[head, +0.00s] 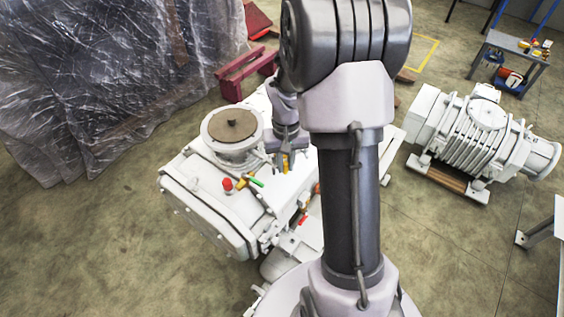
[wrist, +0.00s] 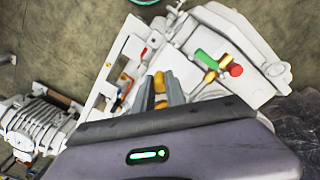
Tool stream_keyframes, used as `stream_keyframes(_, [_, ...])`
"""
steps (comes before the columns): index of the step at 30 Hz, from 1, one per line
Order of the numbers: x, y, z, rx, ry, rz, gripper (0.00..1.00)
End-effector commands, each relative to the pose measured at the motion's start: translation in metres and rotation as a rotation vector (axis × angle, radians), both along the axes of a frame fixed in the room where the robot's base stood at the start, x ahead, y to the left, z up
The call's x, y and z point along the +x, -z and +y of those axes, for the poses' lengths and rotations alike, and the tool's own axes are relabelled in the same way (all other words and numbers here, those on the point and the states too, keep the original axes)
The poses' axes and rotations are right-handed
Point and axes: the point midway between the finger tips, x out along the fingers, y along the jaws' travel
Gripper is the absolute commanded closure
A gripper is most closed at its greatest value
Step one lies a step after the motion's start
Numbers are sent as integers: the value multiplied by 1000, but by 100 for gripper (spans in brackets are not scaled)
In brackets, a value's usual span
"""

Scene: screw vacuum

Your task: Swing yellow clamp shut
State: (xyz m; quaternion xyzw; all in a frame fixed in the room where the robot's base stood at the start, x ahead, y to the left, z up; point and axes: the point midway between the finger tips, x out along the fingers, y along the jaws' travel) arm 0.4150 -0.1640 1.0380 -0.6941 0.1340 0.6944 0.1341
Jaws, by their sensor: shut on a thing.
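The yellow clamp (wrist: 160,82) sits between the two grey fingers of my gripper (wrist: 161,92) in the wrist view. In the head view, the clamp (head: 285,164) is a small yellow piece just below my gripper (head: 286,152), over the top of the white vacuum pump (head: 203,196). My gripper is shut on the clamp. The fingers hide part of it, and I cannot tell how far it is swung.
A red knob (head: 227,184) and green handle (head: 256,181) stand close by on the pump. A round port with a brown cover (head: 232,124) rises beside my gripper. A ribbed white machine (head: 478,135) stands at right. Plastic sheeting (head: 90,80) covers something at left.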

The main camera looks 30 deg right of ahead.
Motion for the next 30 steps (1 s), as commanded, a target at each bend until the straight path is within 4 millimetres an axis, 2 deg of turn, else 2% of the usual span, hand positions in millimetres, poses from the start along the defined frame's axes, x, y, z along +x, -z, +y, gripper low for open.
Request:
stream_keyframes(6, [3,-2,-8,-2,-158,-2,100])
stream_keyframes(15, [7,-2,-13,-2,-302,-2,100])
stream_keyframes(30, [8,-1,-15,-2,-355,-3,100])
